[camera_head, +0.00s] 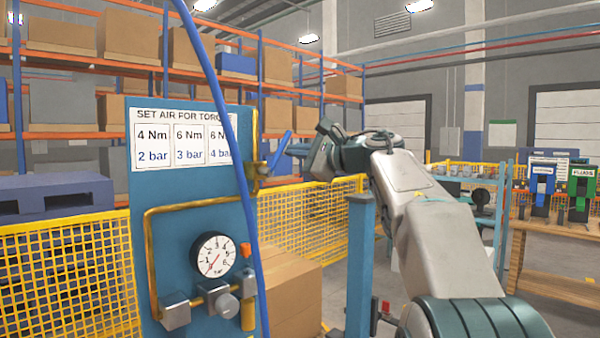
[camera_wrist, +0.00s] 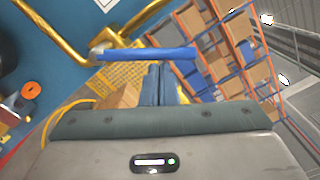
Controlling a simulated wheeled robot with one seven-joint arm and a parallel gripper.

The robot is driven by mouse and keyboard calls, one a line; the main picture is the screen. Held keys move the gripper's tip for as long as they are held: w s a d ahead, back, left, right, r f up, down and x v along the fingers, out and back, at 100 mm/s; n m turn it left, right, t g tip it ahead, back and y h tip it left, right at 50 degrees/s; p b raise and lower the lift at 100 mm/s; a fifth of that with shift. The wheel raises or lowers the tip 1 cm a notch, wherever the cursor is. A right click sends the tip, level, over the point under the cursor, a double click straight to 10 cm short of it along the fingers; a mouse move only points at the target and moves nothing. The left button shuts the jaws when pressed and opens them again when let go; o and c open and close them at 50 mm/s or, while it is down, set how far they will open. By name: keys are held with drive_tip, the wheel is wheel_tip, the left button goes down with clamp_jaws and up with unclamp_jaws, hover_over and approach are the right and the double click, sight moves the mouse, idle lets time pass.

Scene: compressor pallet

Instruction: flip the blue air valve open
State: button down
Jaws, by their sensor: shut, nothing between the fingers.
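The blue air valve handle (camera_head: 280,149) slants up and to the right from its brass valve body (camera_head: 259,171) at the right edge of the blue panel (camera_head: 185,210). In the wrist view the blue handle (camera_wrist: 150,53) sticks out to the right from the brass pipe (camera_wrist: 65,40). My gripper (camera_head: 292,151) is just right of the handle in the head view. In the wrist view its blue fingers (camera_wrist: 160,70) are together and empty, their tips right by the handle's middle. I cannot tell whether they touch it.
A pressure gauge (camera_head: 213,254) and brass fittings sit low on the panel, its needle toward the lower left. A blue hose (camera_head: 232,150) hangs in front of the panel. A yellow mesh fence (camera_head: 310,220), cardboard boxes (camera_head: 290,290) and a blue post (camera_head: 360,260) stand nearby.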

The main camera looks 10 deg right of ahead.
drive_tip(key=n, duration=0.1)
drive_tip(key=s+a+r+n+b, duration=0.1)
drive_tip(key=n, duration=0.1)
drive_tip(key=shift+a+r+n+b, duration=0.15)
drive_tip(key=shift+a+n+b, duration=0.1)
drive_tip(key=shift+n+b, duration=0.05)
drive_tip(key=shift+s+a+r+b, duration=0.3)
drive_tip(key=shift+s+a+r, duration=0.15)
drive_tip(key=shift+a, duration=0.2)
drive_tip(key=b, duration=0.2)
approach(285, 140)
drive_tip(key=s+d, duration=0.2)
drive_tip(key=d, duration=0.1)
drive_tip(key=shift+w+d, duration=0.15)
drive_tip(key=shift+d, duration=0.05)
idle(0.7)
